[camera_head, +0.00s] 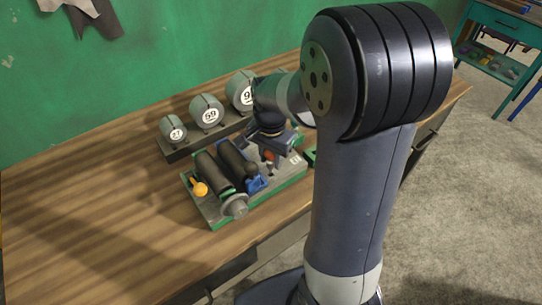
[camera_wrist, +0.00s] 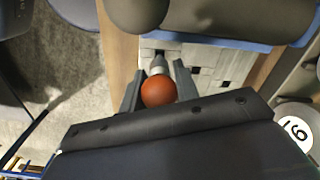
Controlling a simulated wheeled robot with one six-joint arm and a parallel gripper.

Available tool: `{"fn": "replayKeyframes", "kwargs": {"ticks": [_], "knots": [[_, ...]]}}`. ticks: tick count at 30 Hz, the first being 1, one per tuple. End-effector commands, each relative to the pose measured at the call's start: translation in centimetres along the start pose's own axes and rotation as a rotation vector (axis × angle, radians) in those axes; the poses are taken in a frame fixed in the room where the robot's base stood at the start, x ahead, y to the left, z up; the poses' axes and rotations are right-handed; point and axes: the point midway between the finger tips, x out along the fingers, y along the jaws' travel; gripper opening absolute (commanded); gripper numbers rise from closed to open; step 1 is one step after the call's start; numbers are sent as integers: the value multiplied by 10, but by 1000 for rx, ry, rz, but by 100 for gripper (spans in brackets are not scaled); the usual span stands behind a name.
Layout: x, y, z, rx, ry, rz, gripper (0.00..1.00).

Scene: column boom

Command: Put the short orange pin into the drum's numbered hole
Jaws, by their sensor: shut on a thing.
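My gripper (camera_wrist: 158,88) is shut on an orange pin. The pin's round orange head (camera_wrist: 158,91) sits between the fingers in the wrist view, and its grey shank points into the tray. In the head view the orange head (camera_head: 269,155) shows just below my gripper, over the right part of the grey tray (camera_head: 288,172). I cannot tell whether the shank is still seated in the tray. Three grey drums stand in a row behind the tray: a small one marked 27 (camera_head: 173,130), one marked 59 (camera_head: 208,111), and one whose number starts with 9 (camera_head: 240,91), partly hidden by my arm.
The tray also holds two dark cylinders (camera_head: 213,170), a yellow-orange knob (camera_head: 200,188) and a blue piece (camera_head: 256,184). The drums' dark base (camera_head: 179,154) lies close behind. The wooden tabletop (camera_head: 90,200) is clear at left. A green wall (camera_head: 150,50) backs it.

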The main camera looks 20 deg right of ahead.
Motion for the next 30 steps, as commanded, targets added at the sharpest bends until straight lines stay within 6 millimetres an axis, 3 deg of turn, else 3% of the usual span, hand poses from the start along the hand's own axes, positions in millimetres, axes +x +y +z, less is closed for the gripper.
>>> {"fn": "replayKeyframes", "kwargs": {"ticks": [17, 30], "knots": [[1, 0, 0, 0, 0, 0, 7], [13, 0, 0, 0, 0, 0, 7]]}}
